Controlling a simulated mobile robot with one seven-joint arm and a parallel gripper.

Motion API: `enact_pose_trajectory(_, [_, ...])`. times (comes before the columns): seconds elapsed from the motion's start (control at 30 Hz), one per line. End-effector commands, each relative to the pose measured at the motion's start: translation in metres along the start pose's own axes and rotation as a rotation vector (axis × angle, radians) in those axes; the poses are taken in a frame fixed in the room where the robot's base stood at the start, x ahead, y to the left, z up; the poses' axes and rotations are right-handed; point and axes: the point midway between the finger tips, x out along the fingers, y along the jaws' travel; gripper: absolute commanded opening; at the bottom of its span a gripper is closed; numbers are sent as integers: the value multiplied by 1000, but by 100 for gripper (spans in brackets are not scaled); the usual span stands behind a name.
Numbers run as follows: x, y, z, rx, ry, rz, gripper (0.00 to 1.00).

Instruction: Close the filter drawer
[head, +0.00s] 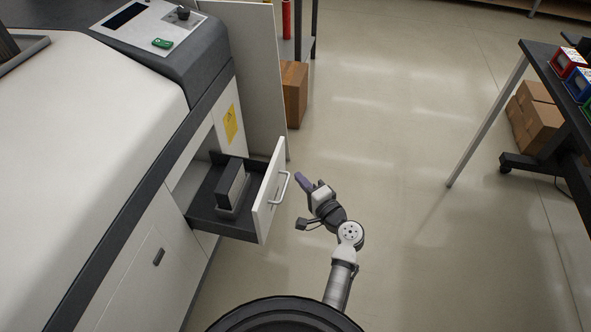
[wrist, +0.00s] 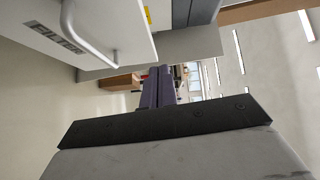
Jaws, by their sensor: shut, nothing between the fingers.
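The filter drawer (head: 268,192) stands pulled out from the side of a large white and dark grey machine (head: 85,120). Its white front carries a metal bar handle (head: 279,188), and a dark block-shaped filter (head: 231,185) sits inside the drawer tray. My gripper (head: 301,180) is shut and empty, just to the right of the drawer front and apart from the handle. In the wrist view the shut fingers (wrist: 158,88) point ahead, with the drawer front (wrist: 112,32) and its handle (wrist: 88,40) at upper left.
An open white panel (head: 256,75) stands behind the drawer. At right is a dark-topped table (head: 555,85) with coloured boxes, and more cartons (head: 535,112) lie beneath. The floor between is clear.

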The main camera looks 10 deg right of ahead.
Motion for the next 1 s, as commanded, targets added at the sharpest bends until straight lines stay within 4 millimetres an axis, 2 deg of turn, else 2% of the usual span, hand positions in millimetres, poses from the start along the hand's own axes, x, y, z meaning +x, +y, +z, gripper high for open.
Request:
enact_pose_trajectory(0.03, [-16,14,-7,41,10,3,0])
enact_pose_trajectory(0.1, [-31,24,-12,79,16,0,0])
enact_pose_trajectory(0.17, [-35,26,-14,94,19,-3,0])
enact_pose_trajectory(0.27, [-30,26,-15,101,19,-6,0])
enact_pose_trajectory(0.37, [-15,24,-15,99,17,-7,0])
enact_pose_trajectory(0.73, [64,23,-17,99,18,-7,0])
enact_pose_trajectory(1.0, [88,22,7,96,18,-4,0])
